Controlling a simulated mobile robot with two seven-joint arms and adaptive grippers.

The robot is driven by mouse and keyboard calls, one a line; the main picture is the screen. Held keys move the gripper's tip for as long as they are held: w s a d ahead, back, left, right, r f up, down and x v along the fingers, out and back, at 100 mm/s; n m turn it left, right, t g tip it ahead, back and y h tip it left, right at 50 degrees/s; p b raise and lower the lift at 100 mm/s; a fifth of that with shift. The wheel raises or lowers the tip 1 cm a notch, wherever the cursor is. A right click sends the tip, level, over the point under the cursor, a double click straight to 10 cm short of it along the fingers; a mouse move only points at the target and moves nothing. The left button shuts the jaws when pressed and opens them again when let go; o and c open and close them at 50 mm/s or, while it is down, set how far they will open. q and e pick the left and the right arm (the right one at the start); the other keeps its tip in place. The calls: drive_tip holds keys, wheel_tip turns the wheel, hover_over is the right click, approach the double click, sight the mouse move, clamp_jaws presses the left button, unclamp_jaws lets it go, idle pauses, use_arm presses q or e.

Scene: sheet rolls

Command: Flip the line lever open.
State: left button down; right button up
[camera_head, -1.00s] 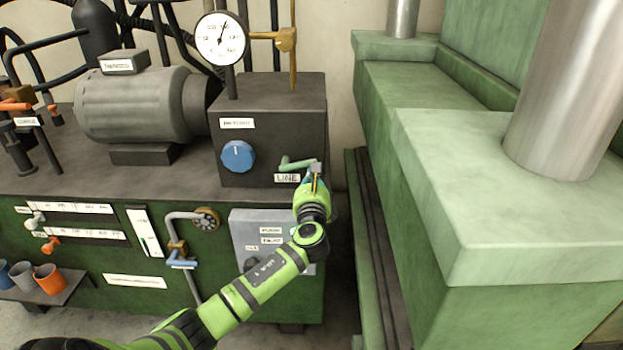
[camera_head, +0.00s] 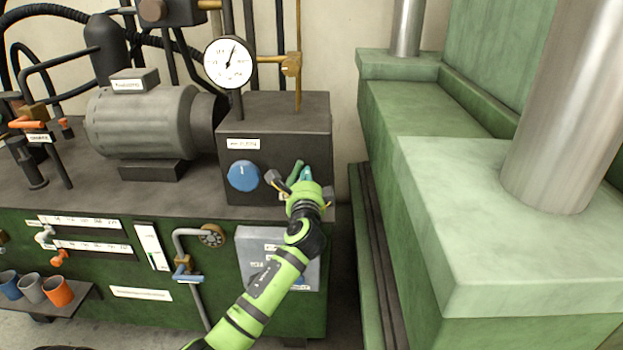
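The line lever (camera_head: 296,170) is a small green handle on the front of the dark block. It now stands steeply tilted, and its lower part is hidden behind my gripper. My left gripper (camera_head: 300,184) is right in front of the lever, with its dark fingertips spread to either side, so it looks open. I cannot tell whether it touches the lever. The LINE label is mostly covered by the gripper. My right gripper is out of view.
A blue knob (camera_head: 243,176) sits just left of the gripper on the same block. A pressure gauge (camera_head: 229,62) and a brass valve (camera_head: 291,64) rise above it. A grey panel (camera_head: 250,245) is below. A large green press (camera_head: 470,215) stands to the right.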

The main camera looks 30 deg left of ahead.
use_arm(q)
drive_tip(key=shift+s+a+r+n+p, duration=0.25)
drive_tip(key=shift+a+n, duration=0.1)
drive_tip(key=shift+n, duration=0.45)
drive_tip(key=shift+s+a+r+n+p, duration=0.1)
drive_tip(key=shift+s+a+r+n, duration=0.2)
drive_tip(key=shift+n, duration=0.5)
drive_tip(key=shift+a, duration=0.1)
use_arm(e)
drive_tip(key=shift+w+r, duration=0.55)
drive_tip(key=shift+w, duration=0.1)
use_arm(q)
drive_tip(key=shift+w+f, duration=0.1)
drive_tip(key=shift+w, duration=0.05)
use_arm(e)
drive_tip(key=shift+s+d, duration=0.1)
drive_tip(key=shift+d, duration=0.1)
